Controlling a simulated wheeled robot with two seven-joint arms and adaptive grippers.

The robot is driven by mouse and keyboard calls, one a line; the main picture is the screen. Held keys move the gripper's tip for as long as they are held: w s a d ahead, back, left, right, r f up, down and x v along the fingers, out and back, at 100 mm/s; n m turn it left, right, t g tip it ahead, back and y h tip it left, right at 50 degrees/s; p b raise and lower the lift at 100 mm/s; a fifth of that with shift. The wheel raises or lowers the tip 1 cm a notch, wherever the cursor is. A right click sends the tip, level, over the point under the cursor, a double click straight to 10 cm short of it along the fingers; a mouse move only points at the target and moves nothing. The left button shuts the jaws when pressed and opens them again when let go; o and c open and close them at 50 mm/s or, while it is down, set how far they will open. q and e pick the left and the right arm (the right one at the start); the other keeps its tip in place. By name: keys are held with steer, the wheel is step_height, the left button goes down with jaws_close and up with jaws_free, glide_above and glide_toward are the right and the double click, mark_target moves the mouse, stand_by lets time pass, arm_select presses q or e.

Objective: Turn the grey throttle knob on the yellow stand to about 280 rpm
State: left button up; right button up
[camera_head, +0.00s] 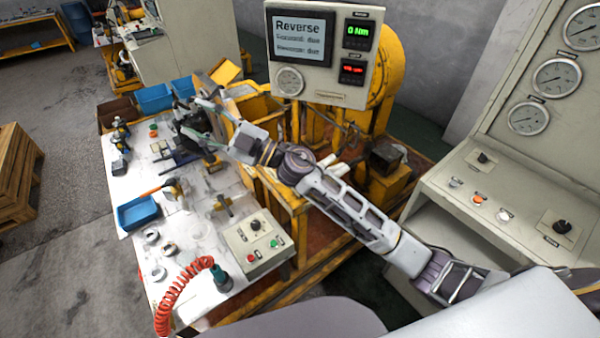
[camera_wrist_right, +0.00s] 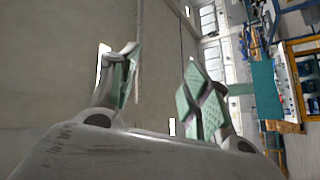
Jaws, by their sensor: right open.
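The yellow stand (camera_head: 392,185) is at the centre of the head view, partly hidden behind my right arm. Its display panel (camera_head: 331,88) shows "Reverse", a green 0 Nm readout and a red readout too small to read. I cannot pick out the grey throttle knob; my arm covers part of the stand. My right gripper (camera_head: 196,118) is over the back of the white workbench, left of the stand. In the wrist view the right gripper (camera_wrist_right: 160,68) is open, with nothing between its fingers. My left gripper is not in view.
The workbench (camera_head: 196,237) holds tools, a blue tray (camera_head: 138,212) and a control box (camera_head: 257,243) with buttons and a black knob. A grey console (camera_head: 500,195) with gauges stands at the right. A wooden pallet stack (camera_head: 18,178) is at the left; floor between is clear.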

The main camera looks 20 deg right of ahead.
steer(key=s+a+f+n+g+h, duration=0.25)
steer(key=a+f+n+g, duration=0.3)
steer(key=n+g, duration=0.35)
steer(key=w+d+f+g+h, duration=0.25)
steer(key=d+f+h, duration=0.35)
steer(key=f, duration=0.3)
steer(key=w+d+m+h, duration=0.2)
steer(key=d+h, duration=0.3)
steer(key=d, duration=0.6)
steer(key=w+d+m+h, duration=0.2)
steer(key=w+d+h, duration=0.2)
steer(key=d, duration=0.8)
steer(key=shift+m+h, duration=0.4)
steer(key=shift+h, duration=0.75)
steer(key=shift+f, duration=0.1)
steer(key=shift+f+p, duration=1.6)
steer(key=shift+f, duration=5.25)
